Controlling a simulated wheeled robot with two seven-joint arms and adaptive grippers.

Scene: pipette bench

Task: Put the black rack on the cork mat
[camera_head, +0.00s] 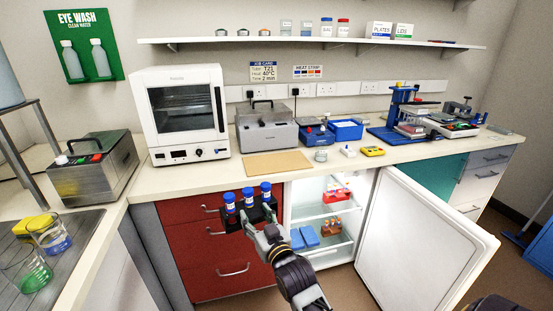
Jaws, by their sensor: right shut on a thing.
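My right gripper (257,229) is shut on the black rack (235,222). It holds the rack upright in the air, in front of the red drawers and beside the open fridge. Several blue-capped tubes (248,197) stand in the rack. The cork mat (277,164) lies flat and bare on the bench, above and behind the rack in the picture. The gripper's fingertips are partly hidden against the dark rack. My left gripper is not in view.
The fridge door (417,238) stands wide open at the right. Beakers (50,235) stand at far left.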

